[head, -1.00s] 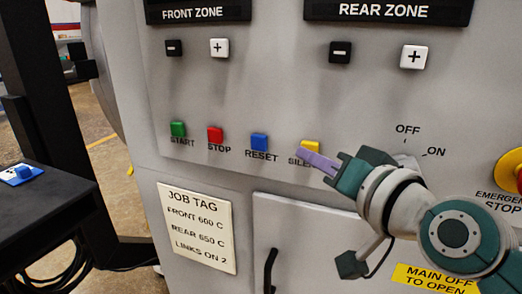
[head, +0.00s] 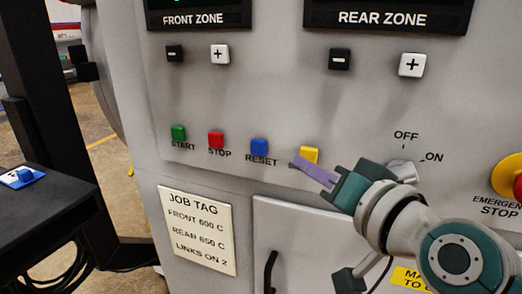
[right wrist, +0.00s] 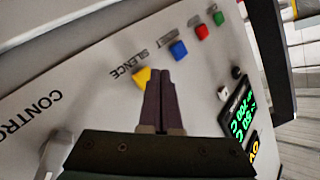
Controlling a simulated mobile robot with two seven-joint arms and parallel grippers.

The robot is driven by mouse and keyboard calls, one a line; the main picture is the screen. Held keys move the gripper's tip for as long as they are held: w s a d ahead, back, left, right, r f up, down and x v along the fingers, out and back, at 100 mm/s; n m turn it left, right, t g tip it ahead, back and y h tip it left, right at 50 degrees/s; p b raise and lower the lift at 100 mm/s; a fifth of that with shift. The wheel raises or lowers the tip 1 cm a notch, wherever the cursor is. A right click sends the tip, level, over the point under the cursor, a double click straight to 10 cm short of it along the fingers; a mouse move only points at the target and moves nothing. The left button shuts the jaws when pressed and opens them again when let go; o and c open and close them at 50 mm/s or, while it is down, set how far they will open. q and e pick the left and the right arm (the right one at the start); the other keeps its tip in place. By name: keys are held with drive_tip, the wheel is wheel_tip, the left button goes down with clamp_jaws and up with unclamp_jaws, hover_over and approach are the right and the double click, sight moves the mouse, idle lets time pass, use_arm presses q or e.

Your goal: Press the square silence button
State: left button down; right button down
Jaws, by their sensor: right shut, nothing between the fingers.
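The yellow square silence button (head: 309,154) sits at the right end of a row of coloured buttons on the grey panel. It also shows in the right wrist view (right wrist: 142,76), with the word SILENCE beside it. My right gripper (head: 297,163) is shut and empty, its purple fingers pointing left just below the yellow button in the head view. In the right wrist view the fingertips (right wrist: 160,76) lie beside the button and partly cover its edge. I cannot tell whether they touch it. The button's label is hidden behind the fingers in the head view. My left gripper is not in view.
The blue reset (head: 259,146), red stop (head: 216,139) and green start (head: 178,133) buttons lie left of the yellow one. The OFF/ON knob (head: 401,171) is right, close behind my gripper. The emergency stop (head: 515,177) is at the far right. A door handle (head: 270,271) stands below.

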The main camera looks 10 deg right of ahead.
drive_tip(key=shift+s, duration=0.1)
drive_tip(key=s+a+p, duration=0.1)
drive_tip(key=s, duration=0.1)
drive_tip(key=s+a+p, duration=0.1)
drive_tip(key=s, duration=0.1)
drive_tip(key=shift+a, duration=0.4)
idle(0.5)
